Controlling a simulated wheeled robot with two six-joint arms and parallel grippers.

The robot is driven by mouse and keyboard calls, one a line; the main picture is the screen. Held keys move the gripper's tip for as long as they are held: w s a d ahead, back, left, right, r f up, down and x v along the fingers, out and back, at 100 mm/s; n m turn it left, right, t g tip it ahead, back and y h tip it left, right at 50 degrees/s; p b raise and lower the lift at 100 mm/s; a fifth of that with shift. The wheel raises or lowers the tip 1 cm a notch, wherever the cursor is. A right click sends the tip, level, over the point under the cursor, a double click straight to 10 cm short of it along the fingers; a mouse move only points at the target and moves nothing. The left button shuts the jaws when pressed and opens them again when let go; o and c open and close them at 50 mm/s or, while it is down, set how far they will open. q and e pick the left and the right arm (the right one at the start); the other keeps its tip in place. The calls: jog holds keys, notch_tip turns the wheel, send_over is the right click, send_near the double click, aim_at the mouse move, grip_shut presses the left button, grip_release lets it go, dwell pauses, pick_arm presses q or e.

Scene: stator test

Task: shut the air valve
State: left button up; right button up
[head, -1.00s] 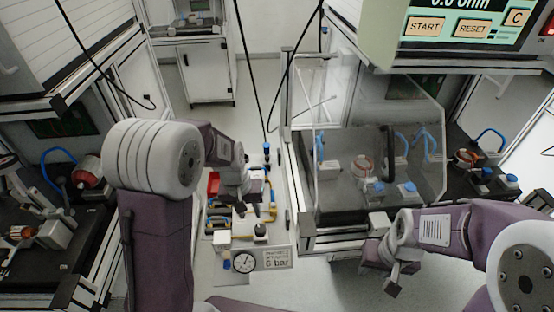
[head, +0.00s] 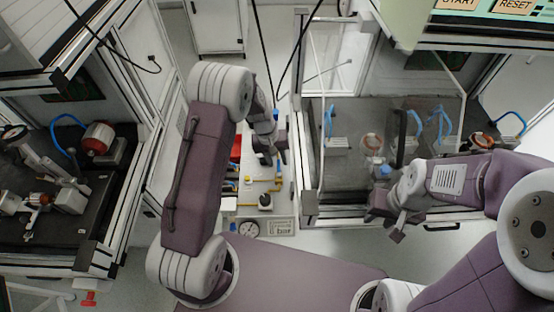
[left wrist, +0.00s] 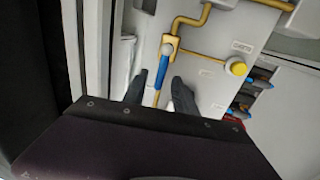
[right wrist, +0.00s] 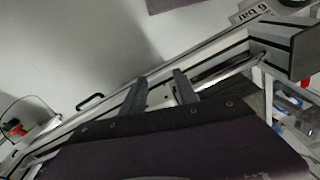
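The air valve shows in the left wrist view as a blue lever (left wrist: 162,70) on a brass valve body (left wrist: 169,44) in a yellow pipe. The lever lies along the pipe below the body. My left gripper (left wrist: 159,90) is open, its two dark fingers on either side of the lever's lower end, with gaps visible; whether the lever is at fingertip depth I cannot tell. In the head view my left gripper (head: 268,155) is over the pale pneumatic panel (head: 280,203) and hides part of it. My right gripper (head: 397,228) is open and empty, in front of the clear-fronted test bench.
The panel carries a pressure gauge (head: 248,229), a label plate (head: 280,227) and a yellow button (left wrist: 236,66). The test bench (head: 340,185) stands to the right; a dark workbench (head: 100,225) with parts stands to the left. Light floor shows around the panel.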

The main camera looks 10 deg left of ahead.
pick_arm(q)
jog(key=shift+f, duration=0.1)
jog(key=shift+c, duration=0.2)
grip_shut()
